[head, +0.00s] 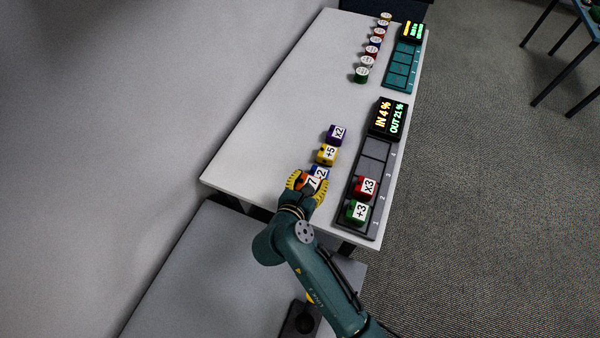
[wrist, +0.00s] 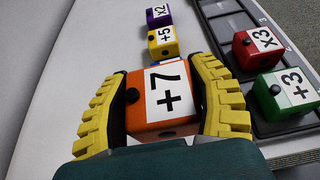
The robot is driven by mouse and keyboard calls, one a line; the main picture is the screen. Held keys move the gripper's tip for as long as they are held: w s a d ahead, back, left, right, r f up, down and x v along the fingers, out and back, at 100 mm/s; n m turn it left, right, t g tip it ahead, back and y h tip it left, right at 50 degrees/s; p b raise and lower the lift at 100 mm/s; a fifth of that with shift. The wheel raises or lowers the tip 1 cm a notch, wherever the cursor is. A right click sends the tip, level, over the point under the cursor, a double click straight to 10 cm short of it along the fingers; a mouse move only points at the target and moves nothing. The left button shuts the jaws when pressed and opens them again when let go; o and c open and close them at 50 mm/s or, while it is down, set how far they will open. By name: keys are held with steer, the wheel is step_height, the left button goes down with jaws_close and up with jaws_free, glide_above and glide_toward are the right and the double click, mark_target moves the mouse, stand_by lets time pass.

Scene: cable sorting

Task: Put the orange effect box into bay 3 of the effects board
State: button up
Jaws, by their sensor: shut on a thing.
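The orange effect box (wrist: 150,76), labelled +7, is between the yellow fingers of my gripper (wrist: 165,105), which is shut on it. In the head view my gripper (head: 308,187) covers much of the orange box (head: 305,182) at the near end of a row of boxes on the table. I cannot tell whether the box touches the table. The grey effects board (head: 348,223) lies to the right. Its bays 1 and 2 hold a green +3 box (head: 357,212) and a red x3 box (head: 364,188). The bays beyond, including bay 3 (head: 370,168), are empty.
A blue box (head: 320,173) stands just beyond the orange one, then a yellow +5 box (head: 326,155) and a purple x2 box (head: 336,135). A display (head: 388,118) stands at the board's far end. A teal board (head: 400,68) and several round pieces (head: 367,61) are farther back.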

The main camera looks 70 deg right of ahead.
steer(key=shift+r, duration=0.4)
steer(key=w+a+f+n+t+y, duration=0.1)
steer(key=w+a+f+n+t, duration=0.2)
steer(key=a, duration=0.6)
steer(key=w+a+f+n+t, duration=0.1)
steer(key=w+a+n+t, duration=0.2)
steer(key=a, duration=0.6)
steer(key=w+a+r+n+t+y, duration=0.15)
steer(key=a+n+t+y, duration=0.4)
steer(key=a, duration=1.15)
steer(key=shift+n+t+y, duration=0.25)
steer(key=shift+n+t, duration=0.1)
steer(key=shift+n, duration=0.2)
steer(key=r+p, duration=0.7)
steer(key=p, duration=0.1)
steer(key=w+a+r+p, duration=0.1)
steer(key=r+p, duration=0.6)
steer(key=p, duration=0.2)
steer(key=r+p, duration=0.8)
steer(key=p, duration=0.1)
steer(key=shift+w+a, duration=0.15)
steer(key=shift+a, duration=0.05)
